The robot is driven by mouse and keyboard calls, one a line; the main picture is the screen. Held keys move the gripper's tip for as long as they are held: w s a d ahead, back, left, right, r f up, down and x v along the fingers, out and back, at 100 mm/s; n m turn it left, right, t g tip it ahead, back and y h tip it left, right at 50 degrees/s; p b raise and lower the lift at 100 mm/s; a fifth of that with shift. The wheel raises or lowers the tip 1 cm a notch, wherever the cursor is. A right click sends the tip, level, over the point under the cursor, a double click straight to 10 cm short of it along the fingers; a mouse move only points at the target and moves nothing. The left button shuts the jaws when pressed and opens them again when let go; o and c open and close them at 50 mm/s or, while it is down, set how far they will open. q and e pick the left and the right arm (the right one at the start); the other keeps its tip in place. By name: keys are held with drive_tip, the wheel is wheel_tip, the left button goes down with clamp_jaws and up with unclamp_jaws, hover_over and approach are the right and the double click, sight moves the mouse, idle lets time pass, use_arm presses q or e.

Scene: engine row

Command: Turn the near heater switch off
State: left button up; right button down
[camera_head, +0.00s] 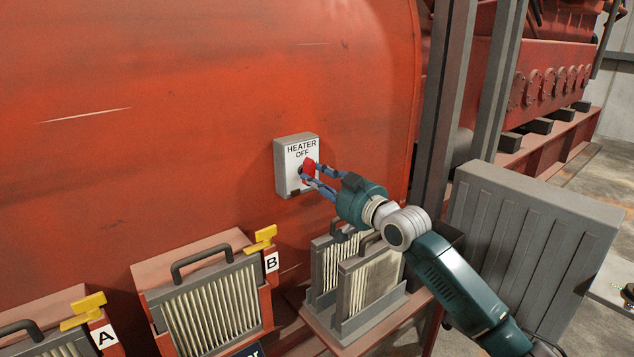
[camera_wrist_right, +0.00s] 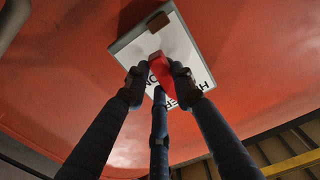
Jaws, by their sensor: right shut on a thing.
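The heater switch box (camera_head: 284,172) is a pale grey box on the red engine wall, lettered "HEATER OFF". Its red knob (camera_head: 309,167) sits at the middle of the front plate. My right gripper (camera_head: 314,175) is at the box with its fingers shut around the knob. In the right wrist view the box (camera_wrist_right: 180,42) shows upside down, and the red knob (camera_wrist_right: 159,70) lies between the dark fingers (camera_wrist_right: 158,82). The fingers hide part of the knob and some lettering. My left gripper is not in view.
Below stand filter boxes with yellow latches (camera_head: 262,238) marked A and B, and a rack of filter panels (camera_head: 370,282) under my right arm. A grey post (camera_head: 445,100) and a grey ribbed panel (camera_head: 530,240) stand to the right. The wall left of the switch is clear.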

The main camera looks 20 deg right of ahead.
drive_tip(key=shift+n, duration=0.6)
drive_tip(key=c, duration=1.4)
unclamp_jaws()
drive_tip(key=shift+c, duration=0.2)
drive_tip(key=v, duration=1.2)
